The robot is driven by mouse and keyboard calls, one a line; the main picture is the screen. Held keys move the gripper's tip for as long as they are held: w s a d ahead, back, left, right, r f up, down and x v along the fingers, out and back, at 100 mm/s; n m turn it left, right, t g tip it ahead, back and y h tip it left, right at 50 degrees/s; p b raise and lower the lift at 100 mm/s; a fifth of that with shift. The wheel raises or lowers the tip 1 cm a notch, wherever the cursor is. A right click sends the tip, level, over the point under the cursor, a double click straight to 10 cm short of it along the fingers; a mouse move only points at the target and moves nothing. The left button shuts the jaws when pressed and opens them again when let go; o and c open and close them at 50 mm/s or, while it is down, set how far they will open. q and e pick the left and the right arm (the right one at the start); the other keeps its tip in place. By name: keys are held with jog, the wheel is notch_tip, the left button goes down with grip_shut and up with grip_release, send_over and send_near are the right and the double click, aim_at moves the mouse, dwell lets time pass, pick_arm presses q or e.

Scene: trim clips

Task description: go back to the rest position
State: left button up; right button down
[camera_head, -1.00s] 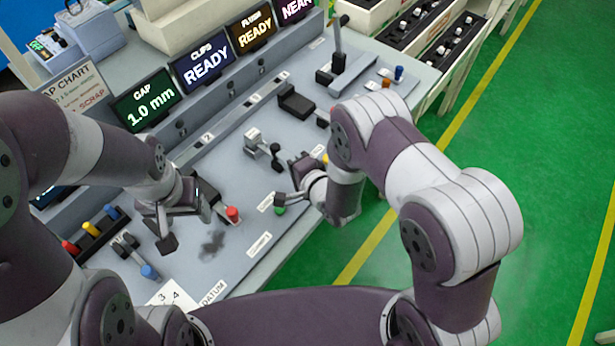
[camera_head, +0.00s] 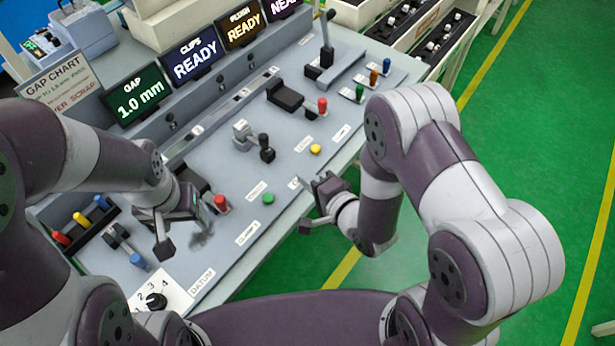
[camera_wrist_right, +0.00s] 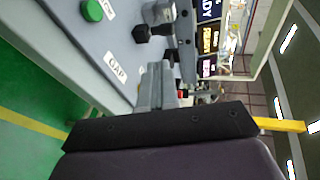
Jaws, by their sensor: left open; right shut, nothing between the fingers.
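My left gripper (camera_head: 182,228) is open above the near left part of the grey bench, beside a red button (camera_head: 221,203). I see nothing held between its fingers. My right gripper (camera_head: 314,207) is at the bench's front edge, to the right of a green button (camera_head: 268,198), and looks empty. In the right wrist view its shut fingers (camera_wrist_right: 157,95) point toward the displays, with the green button (camera_wrist_right: 92,10) at the upper left.
The bench (camera_head: 235,170) carries a black-knobbed clamp (camera_head: 266,148), a yellow button (camera_head: 315,149), a tall lever (camera_head: 326,45) and a dial (camera_head: 155,301). Displays, including a GAP screen (camera_head: 141,95), line its back. The green floor (camera_head: 500,150) at the right is open.

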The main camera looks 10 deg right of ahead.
jog(key=s+d+f+n+g+h, duration=0.5)
jog(key=s+d+f+n+g, duration=0.15)
jog(key=n, duration=0.25)
jog(key=s+d+r+n+g+h, duration=0.1)
jog(key=s+d+r+g, duration=0.1)
jog(key=r, duration=0.5)
jog(key=s+d+r+n+g+h, duration=0.1)
jog(key=s+d+r+n+g, duration=0.1)
jog(key=d+r, duration=0.2)
notch_tip(320, 180, up, 3)
jog(key=shift+f, duration=0.1)
jog(key=shift+d+g, duration=0.1)
jog(key=shift+g, duration=0.15)
